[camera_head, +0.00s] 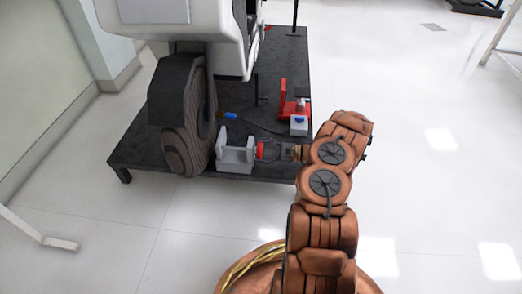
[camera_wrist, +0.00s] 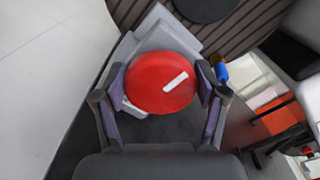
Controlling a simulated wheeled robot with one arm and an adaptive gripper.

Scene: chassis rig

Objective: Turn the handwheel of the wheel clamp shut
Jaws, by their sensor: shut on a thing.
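The red round handwheel (camera_wrist: 150,84) has a white bar mark on its face, tilted up to the right. In the head view only part of the handwheel (camera_head: 261,149) shows, facing my arm. The light grey wheel clamp (camera_head: 235,155) stands on the dark platform beside the dark ribbed tyre (camera_head: 186,132). The clamp body (camera_wrist: 158,36) shows behind the handwheel in the wrist view. My gripper (camera_wrist: 160,86) is shut on the handwheel, with one finger on each side of its rim. In the head view my gripper (camera_head: 272,151) reaches the handwheel from the right.
The dark platform (camera_head: 140,150) carries the white chassis body (camera_head: 218,25).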

